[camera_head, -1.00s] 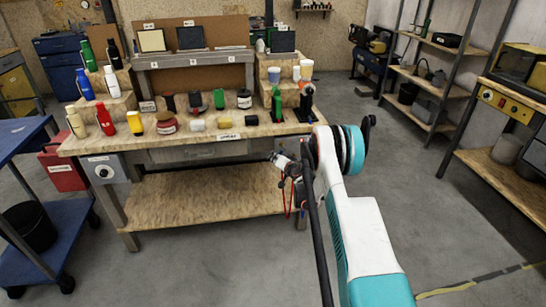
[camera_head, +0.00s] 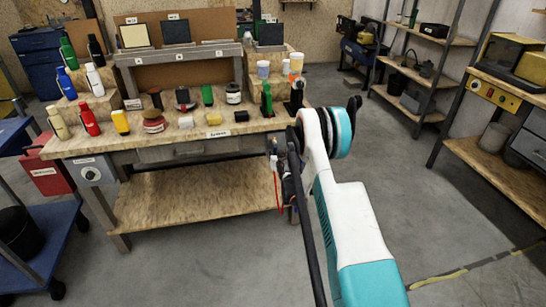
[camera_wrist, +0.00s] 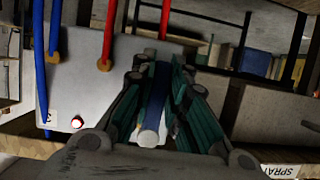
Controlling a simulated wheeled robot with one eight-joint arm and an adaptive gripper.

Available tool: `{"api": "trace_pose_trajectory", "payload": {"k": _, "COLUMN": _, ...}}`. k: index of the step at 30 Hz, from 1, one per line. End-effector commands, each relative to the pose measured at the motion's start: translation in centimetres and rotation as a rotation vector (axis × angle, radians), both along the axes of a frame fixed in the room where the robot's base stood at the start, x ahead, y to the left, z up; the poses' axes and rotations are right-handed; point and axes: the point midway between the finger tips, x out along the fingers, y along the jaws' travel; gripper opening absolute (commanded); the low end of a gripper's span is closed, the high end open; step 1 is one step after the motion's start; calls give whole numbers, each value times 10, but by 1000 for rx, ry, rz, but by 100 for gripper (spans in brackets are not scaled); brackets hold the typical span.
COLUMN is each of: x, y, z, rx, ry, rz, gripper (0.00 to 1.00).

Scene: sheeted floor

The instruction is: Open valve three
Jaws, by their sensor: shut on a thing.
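In the wrist view my gripper (camera_wrist: 160,76) is closed around a dark blue bar-like part (camera_wrist: 155,98) with a pale round end. The bar lies between the two dark green fingers. It may be a valve handle; no number is readable on it. In the head view my gripper end is at the bench's right end, largely hidden by my arm, with a red cable (camera_head: 276,185) hanging there.
The workbench (camera_head: 200,200) carries bottles, jars and cups on top and has a bare lower shelf. A blue cart (camera_head: 30,250) stands at the left. Shelves (camera_head: 420,70) and another bench (camera_head: 500,160) stand at the right. The floor between them is open.

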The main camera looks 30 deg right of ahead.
Motion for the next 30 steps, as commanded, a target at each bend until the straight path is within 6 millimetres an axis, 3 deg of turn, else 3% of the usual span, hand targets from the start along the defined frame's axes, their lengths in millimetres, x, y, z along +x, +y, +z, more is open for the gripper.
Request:
{"api": "trace_pose_trajectory", "payload": {"k": 19, "x": -1, "y": -3, "z": 0, "rx": -54, "ry": 16, "rz": 1, "gripper": 0}}
{"api": "trace_pose_trajectory", "payload": {"k": 20, "x": -1, "y": -3, "z": 0, "rx": -53, "ry": 16, "rz": 0, "gripper": 18}}
{"api": "trace_pose_trajectory", "payload": {"k": 22, "x": -1, "y": -3, "z": 0, "rx": -53, "ry": 16, "rz": 0, "gripper": 34}}
{"api": "trace_pose_trajectory", "payload": {"k": 30, "x": -1, "y": -3, "z": 0, "rx": -52, "ry": 15, "rz": 0, "gripper": 35}}
